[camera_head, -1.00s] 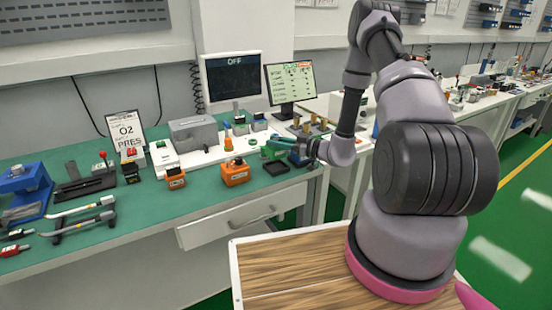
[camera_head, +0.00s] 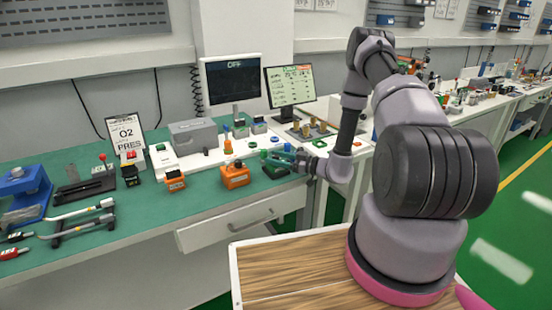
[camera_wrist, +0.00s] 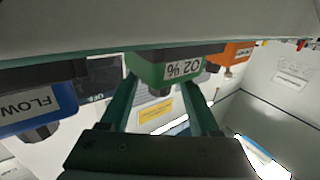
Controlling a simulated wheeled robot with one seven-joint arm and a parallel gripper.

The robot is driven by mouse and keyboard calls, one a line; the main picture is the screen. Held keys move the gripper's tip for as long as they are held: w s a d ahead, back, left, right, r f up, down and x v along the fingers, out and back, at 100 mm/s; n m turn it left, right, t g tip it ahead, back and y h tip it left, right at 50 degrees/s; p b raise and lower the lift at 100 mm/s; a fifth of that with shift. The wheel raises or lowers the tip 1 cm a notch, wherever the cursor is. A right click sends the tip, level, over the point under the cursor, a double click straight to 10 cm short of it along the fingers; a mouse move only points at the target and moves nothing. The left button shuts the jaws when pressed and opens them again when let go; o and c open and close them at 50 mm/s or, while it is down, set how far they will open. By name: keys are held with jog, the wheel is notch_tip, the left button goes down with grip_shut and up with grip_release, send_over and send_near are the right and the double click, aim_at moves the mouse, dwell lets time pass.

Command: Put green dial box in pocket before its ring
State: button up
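The green dial box (camera_head: 276,164) is at my gripper (camera_head: 292,159), low over the dark square pocket (camera_head: 277,174) at the bench's front edge. I cannot tell whether it touches the pocket floor. In the wrist view the green box (camera_wrist: 168,70), with an upside-down "O2 %" label and a dark dial, sits between the two finger ends of my gripper (camera_wrist: 162,84). The fingers look closed on its sides. A green ring (camera_head: 253,143) lies on the white board behind the box. Another green ring (camera_head: 319,143) lies farther right.
An orange dial box (camera_head: 235,178) stands just left of the pocket, and a second orange box (camera_head: 174,181) farther left. A blue box labelled FLOW (camera_wrist: 36,106) is close in the wrist view. Monitors stand behind.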

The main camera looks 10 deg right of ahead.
jog(key=shift+r, duration=0.15)
jog(key=v, duration=1.2)
jog(key=s+a+r+n+g+h, duration=0.1)
jog(key=s+a+r+n+g, duration=0.25)
jog(key=r+n, duration=0.55)
jog(key=s+a+r+n+g+h, duration=0.15)
jog(key=r+n+g, duration=0.35)
jog(key=n, duration=0.5)
jog(key=s+a+r+n+g, duration=0.3)
jog(key=r+n, duration=0.6)
jog(key=n, duration=0.1)
jog(key=s+d+r+n+t+h, duration=0.2)
jog(key=s+r+n+t+h, duration=0.2)
jog(key=n, duration=1)
jog(key=s+d+r+n+t+h, duration=0.2)
jog(key=s+r+n+t+h, duration=0.2)
jog(key=s+r+n, duration=0.7)
jog(key=shift+r+n+h, duration=1.05)
jog(key=shift+r+n, duration=0.4)
jog(key=shift+n, duration=0.15)
